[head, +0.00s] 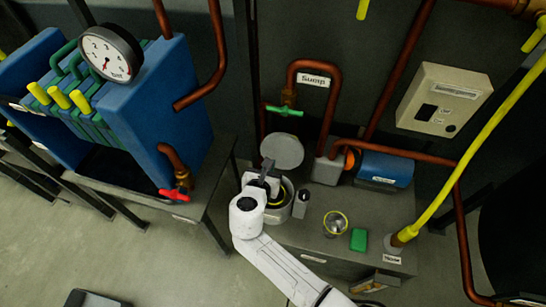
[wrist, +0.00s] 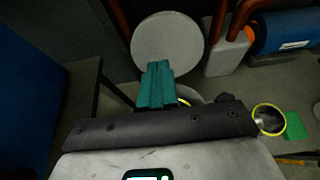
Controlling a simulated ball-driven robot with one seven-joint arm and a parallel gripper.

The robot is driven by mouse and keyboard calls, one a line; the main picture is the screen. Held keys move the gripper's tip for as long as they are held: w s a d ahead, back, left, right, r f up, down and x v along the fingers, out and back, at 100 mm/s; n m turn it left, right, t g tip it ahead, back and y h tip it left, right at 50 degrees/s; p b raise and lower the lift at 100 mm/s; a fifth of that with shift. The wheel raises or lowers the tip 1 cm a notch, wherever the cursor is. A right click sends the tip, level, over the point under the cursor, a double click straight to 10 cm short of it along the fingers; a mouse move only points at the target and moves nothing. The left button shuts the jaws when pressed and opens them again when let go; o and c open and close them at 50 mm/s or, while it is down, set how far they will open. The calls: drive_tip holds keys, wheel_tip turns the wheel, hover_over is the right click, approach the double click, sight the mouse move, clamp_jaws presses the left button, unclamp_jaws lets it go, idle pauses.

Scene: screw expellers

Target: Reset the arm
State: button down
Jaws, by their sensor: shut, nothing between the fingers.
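My arm (head: 247,216) reaches up from the lower right of the head view to a grey pot (head: 281,212) on the bench. My gripper (head: 266,172) is over the pot, which shows a yellow ring inside. In the wrist view the teal fingers of my gripper (wrist: 157,84) are together, with nothing seen between them. The pot's round grey lid (head: 282,150) stands open behind the gripper, and it also shows in the wrist view (wrist: 167,41). The pot is mostly hidden behind my gripper there. Whether the fingers touch the pot cannot be told.
A yellow-rimmed glass bowl (head: 336,224) and a green block (head: 358,240) lie on the bench (head: 320,250) to the right. A blue motor (head: 385,169) and copper pipes stand behind. A blue filter press (head: 155,105) with a gauge is left. A yellow hose (head: 470,153) rises at right.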

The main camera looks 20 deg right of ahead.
drive_tip(key=shift+v, duration=1.3)
drive_tip(key=shift+d+r, duration=0.1)
drive_tip(key=shift+r, duration=0.05)
drive_tip(key=s+d+f+m+g+y, duration=0.25)
drive_tip(key=s+d+m+g, duration=0.45)
drive_tip(key=s+d+m, duration=0.85)
drive_tip(key=s+a+r+m+g+y, duration=0.1)
drive_tip(key=s+m+y, duration=0.1)
drive_tip(key=s+m, duration=0.5)
drive_tip(key=s+a+r+m+g+y, duration=0.1)
drive_tip(key=s+r+m+y, duration=0.1)
drive_tip(key=s+m, duration=0.4)
drive_tip(key=s+y, duration=0.1)
drive_tip(key=s, duration=0.2)
drive_tip(key=shift+s+a+m+g, duration=0.25)
drive_tip(key=shift+m+g, duration=0.05)
drive_tip(key=shift+m, duration=0.05)
